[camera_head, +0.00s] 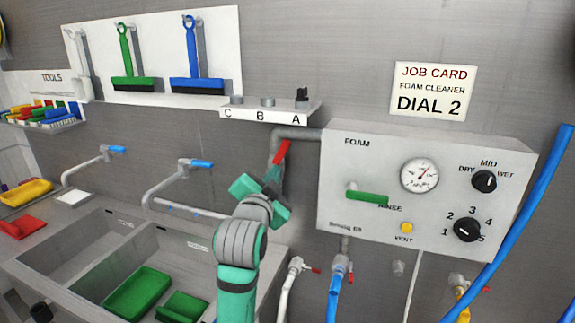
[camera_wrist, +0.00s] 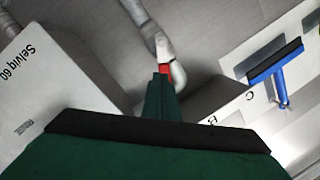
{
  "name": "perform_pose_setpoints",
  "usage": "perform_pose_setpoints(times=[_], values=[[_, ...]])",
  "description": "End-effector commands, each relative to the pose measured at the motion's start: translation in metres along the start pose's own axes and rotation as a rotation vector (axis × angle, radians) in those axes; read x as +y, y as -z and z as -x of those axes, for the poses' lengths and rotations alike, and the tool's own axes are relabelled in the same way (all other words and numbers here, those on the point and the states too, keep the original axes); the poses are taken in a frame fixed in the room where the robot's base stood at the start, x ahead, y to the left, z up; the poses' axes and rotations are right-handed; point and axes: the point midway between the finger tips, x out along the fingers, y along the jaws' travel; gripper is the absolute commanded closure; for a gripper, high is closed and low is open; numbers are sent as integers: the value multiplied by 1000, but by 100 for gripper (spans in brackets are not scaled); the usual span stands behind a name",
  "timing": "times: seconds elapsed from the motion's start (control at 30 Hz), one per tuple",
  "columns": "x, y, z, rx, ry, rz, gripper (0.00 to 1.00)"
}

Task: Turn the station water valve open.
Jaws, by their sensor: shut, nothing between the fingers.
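The likely station water valve is a red lever (camera_head: 281,152) on the grey pipe that enters the left side of the foam box; no label for it is readable. The lever slants, its upper end to the right. My gripper (camera_head: 274,172) is shut and empty, just below the lever in the head view. In the wrist view the red lever (camera_wrist: 165,69) shows right at the tips of my shut fingers (camera_wrist: 160,82). I cannot tell whether they touch. The pipe (camera_wrist: 152,38) shows behind it, and my fingers hide the lever's lower part.
The foam box (camera_head: 333,165) with a green handle (camera_head: 368,196) and dials is right of my gripper. A shelf marked C, B, A (camera_head: 250,114) is above. Sinks (camera_head: 85,243) with blue-handled taps are at left. A blue hose (camera_head: 530,200) hangs at right.

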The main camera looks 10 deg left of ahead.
Motion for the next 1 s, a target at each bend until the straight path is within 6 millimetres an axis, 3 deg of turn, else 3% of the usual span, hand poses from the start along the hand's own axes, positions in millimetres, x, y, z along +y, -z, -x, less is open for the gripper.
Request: perform_pose_setpoints(times=[0.03,0.27,0.6,0.8,1.0], values=[[14,-2,-7,-31,26,-68,100],[51,-6,-15,-185,180,-428,100],[101,29,15,-389,390,-988,100],[118,51,36,-462,471,-1188,100],[118,57,38,-484,494,-1239,100]])
